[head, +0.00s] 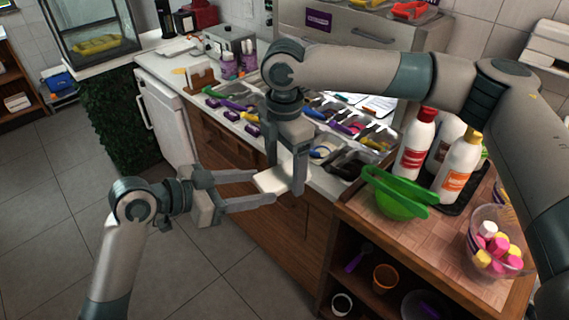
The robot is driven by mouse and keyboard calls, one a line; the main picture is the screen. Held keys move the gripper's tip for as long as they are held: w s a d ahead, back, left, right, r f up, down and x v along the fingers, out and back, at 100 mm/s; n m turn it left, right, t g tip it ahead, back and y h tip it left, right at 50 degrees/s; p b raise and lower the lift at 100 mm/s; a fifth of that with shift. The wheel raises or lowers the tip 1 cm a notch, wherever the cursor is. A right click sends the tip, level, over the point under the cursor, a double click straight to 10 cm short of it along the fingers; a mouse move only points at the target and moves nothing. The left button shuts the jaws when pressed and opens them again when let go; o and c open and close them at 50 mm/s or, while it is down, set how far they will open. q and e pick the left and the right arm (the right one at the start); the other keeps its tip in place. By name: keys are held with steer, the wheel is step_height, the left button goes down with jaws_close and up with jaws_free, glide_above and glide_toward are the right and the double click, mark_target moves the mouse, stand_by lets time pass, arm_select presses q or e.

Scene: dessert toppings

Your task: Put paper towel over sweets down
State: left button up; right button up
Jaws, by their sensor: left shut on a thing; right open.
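A flat white piece (268,182), which looks like the folded paper towel, is held up in front of the counter's edge. My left gripper (264,187) reaches in from the left, its long fingers shut on it from either side. My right gripper (285,178) points down from above at the same piece. It is open, with its fingers close to the piece; contact is hard to tell. The sweets (497,246), pink, yellow and white, sit in a clear bowl (480,222) at the right, uncovered.
A green strainer (398,196) and several bottles (457,168) stand on the wooden worktop (405,240) left of and behind the bowl. Topping trays (362,158) with utensils line the white counter. Below the worktop is an open shelf with an orange cup (386,278). The floor at left is clear.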

steer(key=c, duration=1.1)
arm_select(q)
steer(key=o, duration=1.1)
steer(key=shift+a, duration=0.1)
steer(key=v, duration=1.2)
